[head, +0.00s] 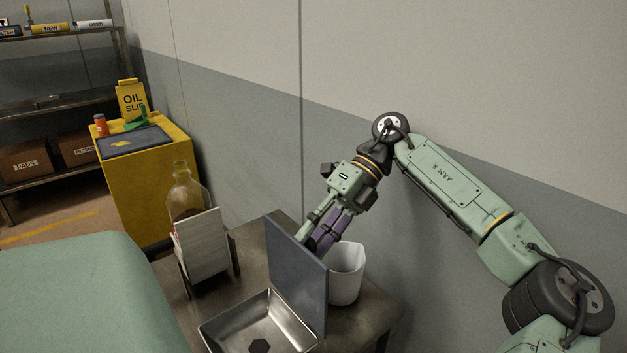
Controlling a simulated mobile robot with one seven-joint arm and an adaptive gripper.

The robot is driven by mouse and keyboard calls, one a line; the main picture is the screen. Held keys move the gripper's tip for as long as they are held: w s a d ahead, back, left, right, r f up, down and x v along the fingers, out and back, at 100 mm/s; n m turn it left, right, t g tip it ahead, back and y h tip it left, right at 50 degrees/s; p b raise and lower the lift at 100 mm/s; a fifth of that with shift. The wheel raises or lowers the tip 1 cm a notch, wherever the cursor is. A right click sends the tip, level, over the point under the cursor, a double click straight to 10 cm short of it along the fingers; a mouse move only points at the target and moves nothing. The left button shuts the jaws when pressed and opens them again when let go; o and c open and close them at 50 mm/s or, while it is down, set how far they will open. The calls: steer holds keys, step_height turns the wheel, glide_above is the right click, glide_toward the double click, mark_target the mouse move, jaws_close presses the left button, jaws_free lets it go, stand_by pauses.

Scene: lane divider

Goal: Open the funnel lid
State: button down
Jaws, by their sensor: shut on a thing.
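A shallow metal basin with a dark drain hole, which looks like the funnel (216,333), stands at the front of a dark table. Its lid, a flat blue-grey panel (297,272), stands nearly upright along the basin's right side, so the basin's inside shows. My gripper (317,240) reaches down from the upper right to the lid's far side. Green and purple parts of it show above the lid's slanted top edge. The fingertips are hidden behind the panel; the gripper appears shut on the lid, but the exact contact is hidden.
A white cup (347,273) stands close to the right of the lid. A yellow cabinet (150,195) is farther back. The grey wall (250,140) rises behind.

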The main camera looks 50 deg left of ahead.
steer(key=shift+w+d+f, duration=0.1)
steer(key=shift+f, duration=0.5)
steer(key=shift+w+d+f, duration=0.1)
steer(key=shift+f, duration=0.5)
steer(key=c, duration=1.5)
jaws_free()
steer(key=shift+o, duration=1.1)
steer(key=shift+w+a+f, duration=0.1)
steer(key=shift+w+f, duration=0.05)
steer(key=shift+r, duration=0.25)
steer(key=shift+c, duration=0.2)
